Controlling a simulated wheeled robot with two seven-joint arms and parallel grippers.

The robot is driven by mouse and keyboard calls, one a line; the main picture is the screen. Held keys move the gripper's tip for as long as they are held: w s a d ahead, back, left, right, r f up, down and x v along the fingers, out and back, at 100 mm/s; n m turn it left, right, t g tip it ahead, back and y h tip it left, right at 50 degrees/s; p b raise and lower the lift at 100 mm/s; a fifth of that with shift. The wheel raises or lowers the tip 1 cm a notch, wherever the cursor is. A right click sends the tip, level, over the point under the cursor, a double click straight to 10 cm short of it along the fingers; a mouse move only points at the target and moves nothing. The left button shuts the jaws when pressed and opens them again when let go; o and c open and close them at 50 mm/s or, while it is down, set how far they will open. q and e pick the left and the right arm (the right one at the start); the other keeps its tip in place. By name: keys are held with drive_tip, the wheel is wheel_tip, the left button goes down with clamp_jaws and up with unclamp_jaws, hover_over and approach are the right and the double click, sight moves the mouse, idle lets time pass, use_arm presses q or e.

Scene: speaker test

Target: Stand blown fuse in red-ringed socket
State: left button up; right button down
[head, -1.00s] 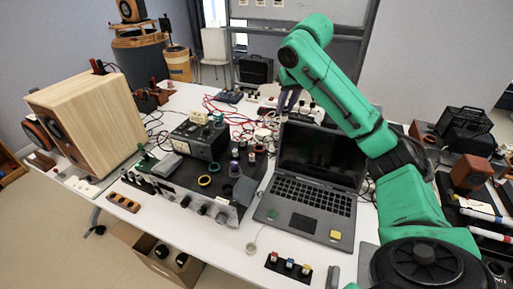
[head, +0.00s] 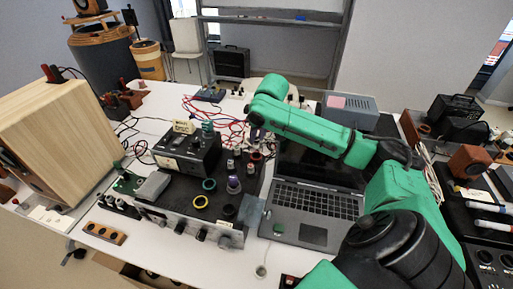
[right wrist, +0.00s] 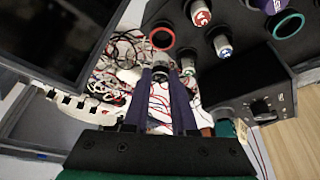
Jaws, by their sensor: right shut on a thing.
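My right gripper (head: 257,136) hangs over the back right of the black amplifier chassis (head: 180,205). In the right wrist view its two dark fingers (right wrist: 161,76) are shut on a small pale cylinder, the fuse (right wrist: 160,66), seen nearly end-on and partly hidden by the fingers. The red-ringed socket (right wrist: 162,37) is just beyond the fingertips, its dark opening empty. The fuse is beside the ring in this view; its height above the chassis I cannot tell. My left gripper is not in view.
A teal ring (head: 209,184) and a yellow ring (head: 200,202) lie further forward. A black meter box (head: 187,150) stands left, an open laptop (head: 310,205) right, tangled cables (head: 225,130) behind.

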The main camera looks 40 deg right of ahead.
sight(257, 147)
wheel_tip(257, 147, down, 5)
drive_tip(key=shift+r, duration=0.2)
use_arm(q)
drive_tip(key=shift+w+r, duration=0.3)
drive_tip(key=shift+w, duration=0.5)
use_arm(e)
drive_tip(key=shift+f, duration=0.25)
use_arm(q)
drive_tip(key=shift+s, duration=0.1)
use_arm(e)
drive_tip(key=shift+f, duration=0.2)
drive_tip(key=c, duration=0.7)
unclamp_jaws()
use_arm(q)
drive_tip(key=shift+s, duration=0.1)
use_arm(e)
drive_tip(key=shift+r, duration=0.2)
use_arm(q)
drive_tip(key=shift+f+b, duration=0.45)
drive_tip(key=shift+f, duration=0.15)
use_arm(e)
drive_tip(key=v, duration=1.2)
